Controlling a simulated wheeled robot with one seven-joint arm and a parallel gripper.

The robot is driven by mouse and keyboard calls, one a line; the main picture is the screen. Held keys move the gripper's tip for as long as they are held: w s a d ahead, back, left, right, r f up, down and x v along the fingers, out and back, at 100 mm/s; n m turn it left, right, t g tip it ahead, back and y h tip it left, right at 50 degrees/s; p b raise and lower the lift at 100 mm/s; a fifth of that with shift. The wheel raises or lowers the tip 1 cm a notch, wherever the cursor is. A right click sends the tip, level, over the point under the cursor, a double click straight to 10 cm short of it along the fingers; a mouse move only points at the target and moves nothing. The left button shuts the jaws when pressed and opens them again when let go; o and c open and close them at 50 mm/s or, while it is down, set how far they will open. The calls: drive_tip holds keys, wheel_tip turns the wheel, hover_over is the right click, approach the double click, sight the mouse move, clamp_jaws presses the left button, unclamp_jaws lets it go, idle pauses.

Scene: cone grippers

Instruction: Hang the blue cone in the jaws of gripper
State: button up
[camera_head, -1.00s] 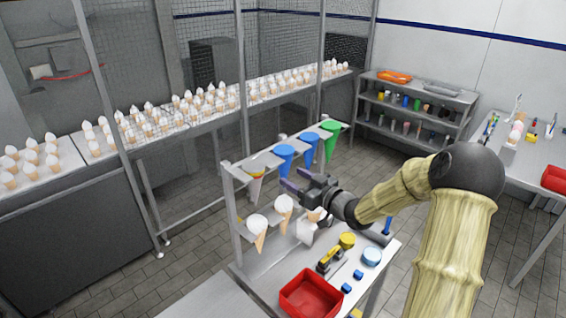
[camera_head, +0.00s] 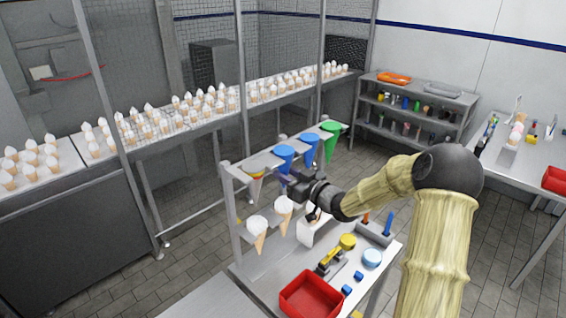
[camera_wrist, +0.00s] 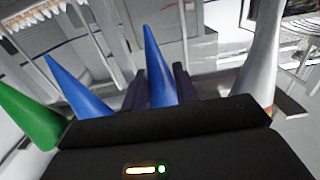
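Two blue cones hang tip down from the rack's upper rail in the head view, one on the left (camera_head: 285,155) and one on the right (camera_head: 310,148). My gripper (camera_head: 287,181) is at the left blue cone's lower part. In the wrist view a blue cone (camera_wrist: 160,72) stands between my gripper's two dark fingers (camera_wrist: 160,85). The fingers are apart on either side of it, with a slim gap at the right finger. Contact is hard to judge. The other blue cone (camera_wrist: 78,90) is to the left there.
A green cone (camera_head: 330,143) hangs at the rail's right end. A pale cone hangs at its left end and is close in the wrist view (camera_wrist: 262,60). Ice cream cones (camera_head: 257,229) sit below. A red tray (camera_head: 310,297) is on the front bench.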

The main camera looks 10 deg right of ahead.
drive_tip(key=shift+r+p, duration=0.3)
drive_tip(key=shift+r, duration=0.2)
idle(0.4)
drive_tip(key=shift+v, duration=4.25)
drive_tip(key=shift+w, duration=0.1)
